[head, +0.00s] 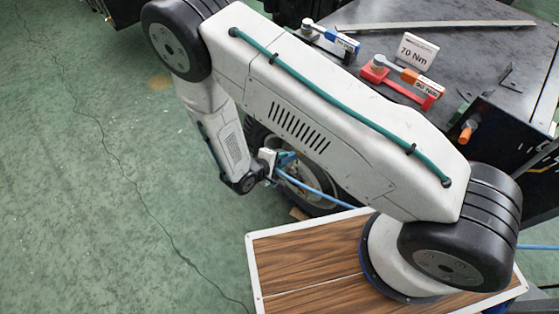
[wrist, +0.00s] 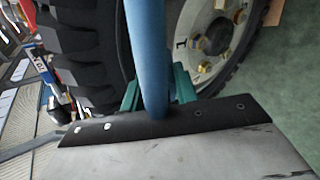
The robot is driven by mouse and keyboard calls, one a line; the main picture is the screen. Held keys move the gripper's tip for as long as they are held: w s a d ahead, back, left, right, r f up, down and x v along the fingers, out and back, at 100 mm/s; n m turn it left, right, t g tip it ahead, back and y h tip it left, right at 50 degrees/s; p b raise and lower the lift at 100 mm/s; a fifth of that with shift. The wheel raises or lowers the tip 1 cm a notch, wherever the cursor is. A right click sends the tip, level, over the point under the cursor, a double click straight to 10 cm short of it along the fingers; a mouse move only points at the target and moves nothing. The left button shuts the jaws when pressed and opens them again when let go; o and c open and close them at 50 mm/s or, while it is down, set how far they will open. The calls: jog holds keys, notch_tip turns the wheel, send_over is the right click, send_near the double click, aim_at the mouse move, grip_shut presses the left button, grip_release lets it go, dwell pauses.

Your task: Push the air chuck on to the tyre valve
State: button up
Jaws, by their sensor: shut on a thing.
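My gripper (head: 284,160) is beside the wheel hub in the head view. In the wrist view its teal fingers (wrist: 156,88) close around the near end of a blue hose (wrist: 147,45). The air chuck itself is hidden by the hose and the gripper. In the head view the blue hose (head: 310,187) runs right across the wheel. The black tyre (wrist: 80,45) and its pale hub (wrist: 222,45) with gold nuts lie beyond the fingers in the wrist view. I cannot make out the tyre valve. Whether the chuck touches it cannot be seen.
A dark bench (head: 460,45) stands behind my arm, bearing a blue-handled wrench (head: 335,37), an orange-handled wrench on a red holder (head: 415,90) and a "70 Nm" sign (head: 416,52). Green floor (head: 90,180) is clear at the left.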

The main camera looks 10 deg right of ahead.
jog(key=shift+x, duration=1.4)
jog(key=o, duration=1.1)
jog(key=shift+o, duration=0.2)
jog(key=v, duration=0.7)
jog(key=shift+s+a+r, duration=0.2)
jog(key=shift+a, duration=0.05)
